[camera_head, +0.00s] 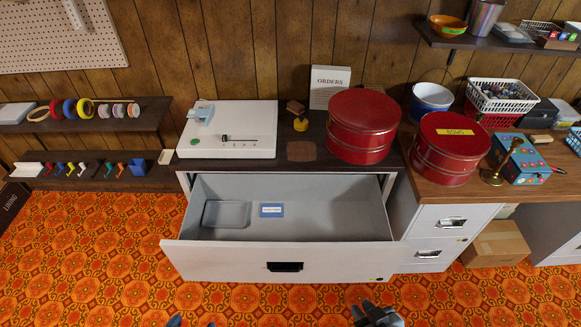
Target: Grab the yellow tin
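A small yellow object (301,124), round and low, stands on the dark cabinet top at the back, right of the white machine. It looks like a small tin, with a brown piece (295,107) just above or behind it. My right gripper (377,316) is at the bottom edge, in front of the open drawer, far from the yellow object. It looks open and empty. Only the fingertips of my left gripper (192,322) show at the bottom edge, set apart, with nothing seen between them.
An open grey drawer (330,222) juts out below, holding a grey tray (227,214) and a blue-edged card (272,210). A white machine (228,130) stands left of the yellow object. A large red tin (362,125) stands right; another red tin (451,148) has a yellow label.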

